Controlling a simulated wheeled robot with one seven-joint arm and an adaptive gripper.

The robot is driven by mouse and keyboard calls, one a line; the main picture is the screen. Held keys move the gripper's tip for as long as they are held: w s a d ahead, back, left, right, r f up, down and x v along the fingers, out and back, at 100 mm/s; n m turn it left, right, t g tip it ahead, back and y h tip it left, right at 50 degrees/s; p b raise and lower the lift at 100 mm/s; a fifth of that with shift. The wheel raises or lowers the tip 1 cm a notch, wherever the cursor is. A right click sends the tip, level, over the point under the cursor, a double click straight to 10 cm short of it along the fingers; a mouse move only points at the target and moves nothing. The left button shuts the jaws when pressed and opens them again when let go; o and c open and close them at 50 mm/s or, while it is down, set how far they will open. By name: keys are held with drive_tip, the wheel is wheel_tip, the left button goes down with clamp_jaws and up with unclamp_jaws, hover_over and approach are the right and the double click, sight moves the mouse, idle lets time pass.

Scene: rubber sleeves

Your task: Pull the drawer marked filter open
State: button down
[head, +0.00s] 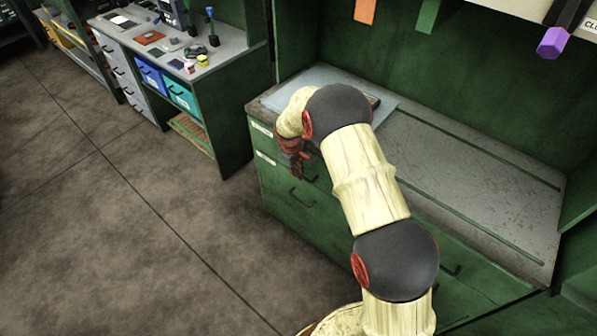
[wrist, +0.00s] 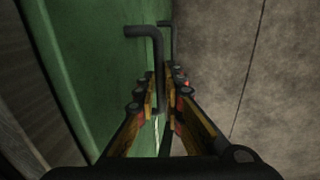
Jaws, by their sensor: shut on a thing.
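The green cabinet (head: 480,205) has drawers in its front, with a white label (head: 262,128) on the upper left drawer and another (head: 265,157) on the drawer below. The lettering is too small to read, so I cannot tell which is marked filter. My gripper (head: 293,158) is at the upper left drawer, partly hidden by my arm. In the wrist view my gripper (wrist: 162,100) is shut on a dark bar handle (wrist: 145,31), with a finger on each side. The upper drawer front looks flush with the cabinet.
A lower drawer handle (head: 301,198) sits below my gripper. Another handle (head: 451,269) is at the right. A workbench (head: 225,55) with blue bins (head: 180,95) stands at the back left. The floor (head: 130,220) in front of the drawers is clear.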

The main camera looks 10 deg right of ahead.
drive_tip(key=s+a+p, duration=0.1)
drive_tip(key=s+a, duration=0.6)
drive_tip(key=a, duration=0.3)
drive_tip(key=s+a, duration=0.8)
drive_tip(key=a, duration=0.2)
drive_tip(key=shift+a+p, duration=0.35)
drive_tip(key=shift+p, duration=0.05)
drive_tip(key=c, duration=1.9)
unclamp_jaws()
drive_tip(key=r, duration=0.4)
drive_tip(key=s+a+r, duration=0.1)
drive_tip(key=r, duration=0.2)
drive_tip(key=a+r, duration=0.1)
drive_tip(key=r, duration=0.3)
drive_tip(key=shift+s+r, duration=0.2)
drive_tip(key=shift+r, duration=0.15)
drive_tip(key=shift+d, duration=0.1)
